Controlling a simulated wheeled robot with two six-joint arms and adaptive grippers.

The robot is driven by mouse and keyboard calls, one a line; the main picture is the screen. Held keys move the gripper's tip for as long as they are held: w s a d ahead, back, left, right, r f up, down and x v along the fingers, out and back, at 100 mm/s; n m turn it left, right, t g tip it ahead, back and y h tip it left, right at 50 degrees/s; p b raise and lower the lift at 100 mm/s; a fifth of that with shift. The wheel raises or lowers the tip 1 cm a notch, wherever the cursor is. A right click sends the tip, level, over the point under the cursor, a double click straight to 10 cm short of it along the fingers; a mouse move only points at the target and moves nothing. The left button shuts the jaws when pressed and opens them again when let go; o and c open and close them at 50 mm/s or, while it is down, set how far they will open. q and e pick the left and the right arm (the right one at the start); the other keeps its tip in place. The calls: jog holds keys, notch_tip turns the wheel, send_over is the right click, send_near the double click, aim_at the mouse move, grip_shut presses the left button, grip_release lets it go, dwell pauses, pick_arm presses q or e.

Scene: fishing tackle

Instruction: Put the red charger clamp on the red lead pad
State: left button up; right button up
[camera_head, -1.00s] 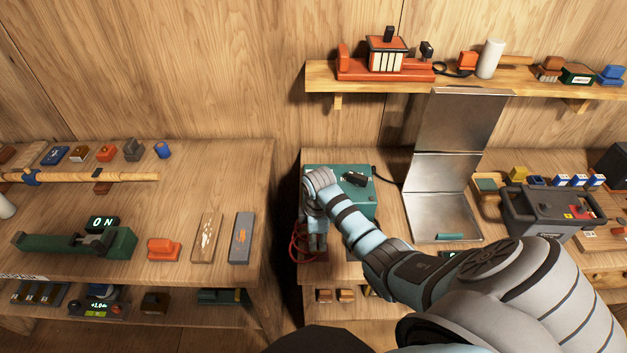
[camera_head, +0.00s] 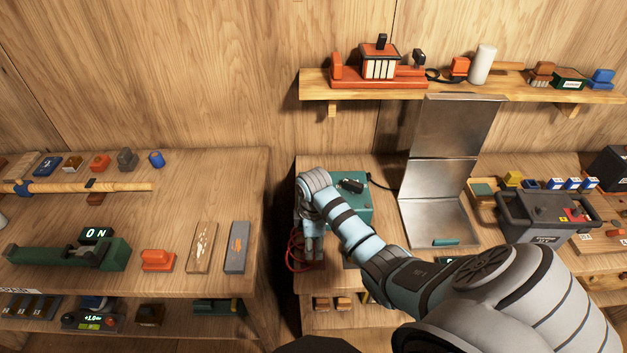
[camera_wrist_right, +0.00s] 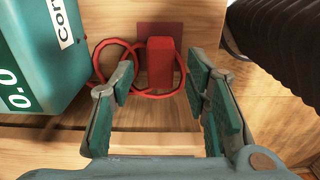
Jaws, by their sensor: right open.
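In the right wrist view the red charger clamp (camera_wrist_right: 160,62) is a red block between the finger lines of my right gripper (camera_wrist_right: 162,95), ahead of the fingertips. My right gripper is open, with teal pads on both sides and nothing held. A dark red square pad (camera_wrist_right: 160,29) lies flat at the clamp's far end, partly covered by it; I cannot tell if they touch. A red lead (camera_wrist_right: 113,43) loops beside the clamp. In the head view my right gripper (camera_head: 314,260) points down in front of the teal charger (camera_head: 358,208) and hides the clamp. My left gripper is not in view.
The teal charger stands close on the left in the wrist view (camera_wrist_right: 40,60). A dark battery (camera_head: 535,215) with a red patch (camera_head: 576,215) stands at the right. A folded metal panel (camera_head: 438,175) rises between. A gap separates the left bench (camera_head: 190,190).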

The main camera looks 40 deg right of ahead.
aim_at(314, 248)
notch_tip(314, 248, up, 9)
jog(key=shift+p, duration=0.35)
